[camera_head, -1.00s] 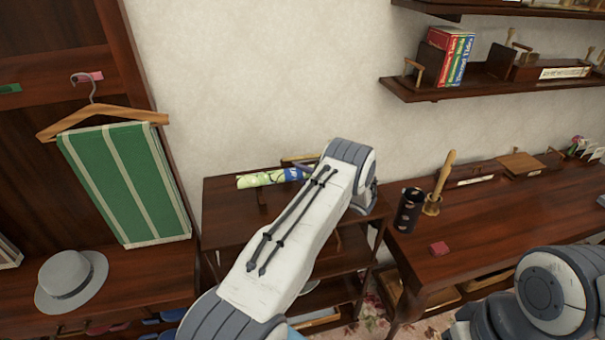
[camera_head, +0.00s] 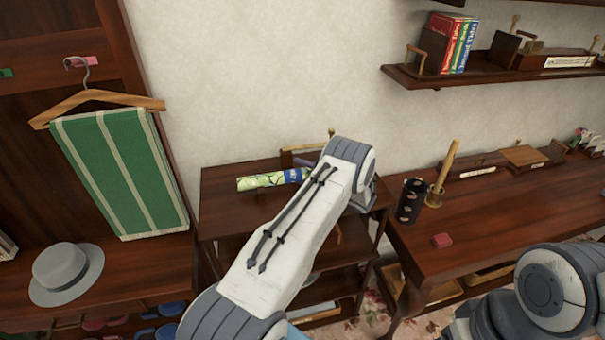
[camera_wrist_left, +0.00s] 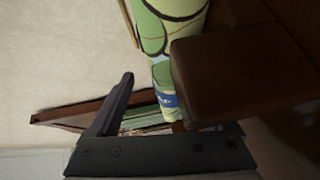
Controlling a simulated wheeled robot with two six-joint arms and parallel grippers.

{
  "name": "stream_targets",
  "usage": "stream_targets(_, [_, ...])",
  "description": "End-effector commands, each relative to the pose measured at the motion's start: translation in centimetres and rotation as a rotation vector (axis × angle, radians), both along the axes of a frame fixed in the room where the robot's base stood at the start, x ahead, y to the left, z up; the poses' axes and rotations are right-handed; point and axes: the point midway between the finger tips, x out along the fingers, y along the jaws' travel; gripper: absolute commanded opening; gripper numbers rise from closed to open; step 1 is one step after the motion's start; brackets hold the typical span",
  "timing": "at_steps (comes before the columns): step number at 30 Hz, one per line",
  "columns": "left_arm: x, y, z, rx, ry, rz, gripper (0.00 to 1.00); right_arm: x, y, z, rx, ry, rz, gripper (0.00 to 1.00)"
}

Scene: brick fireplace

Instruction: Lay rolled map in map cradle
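The rolled map (camera_head: 272,180), pale green with a blue end, shows over the small dark wooden shelf unit, left of my left forearm. My left wrist and most of the gripper are hidden behind that forearm. In the left wrist view the map (camera_wrist_left: 165,20) runs down to its blue end between the jaws of my left gripper (camera_wrist_left: 155,105). One dark finger shows on the left; a brown block hides the other side. The gripper appears closed on the map. A brown wooden piece (camera_head: 300,155) with an upright peg stands behind the map, possibly the map cradle. My right gripper is out of view.
The shelf unit (camera_head: 225,205) stands against the wall. A hat (camera_head: 66,272) and a hanging green cloth (camera_head: 120,175) are at left.

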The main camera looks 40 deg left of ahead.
Motion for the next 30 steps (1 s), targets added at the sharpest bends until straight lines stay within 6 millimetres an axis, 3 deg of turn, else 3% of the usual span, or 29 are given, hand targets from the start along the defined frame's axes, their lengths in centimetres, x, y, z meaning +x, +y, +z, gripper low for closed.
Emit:
stream_targets(11, [0.0, -1.0, -0.1, -0.001, 0.001, -0.002, 0.84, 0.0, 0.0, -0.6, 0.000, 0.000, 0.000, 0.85])
stream_targets(24, [-0.8, -8.9, 0.7, 0.001, -0.001, -0.003, 0.84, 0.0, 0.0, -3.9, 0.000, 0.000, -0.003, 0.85])
stream_targets(30, [-1.0, -10.3, 1.1, 0.000, -0.001, -0.001, 0.84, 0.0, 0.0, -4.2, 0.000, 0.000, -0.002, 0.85])
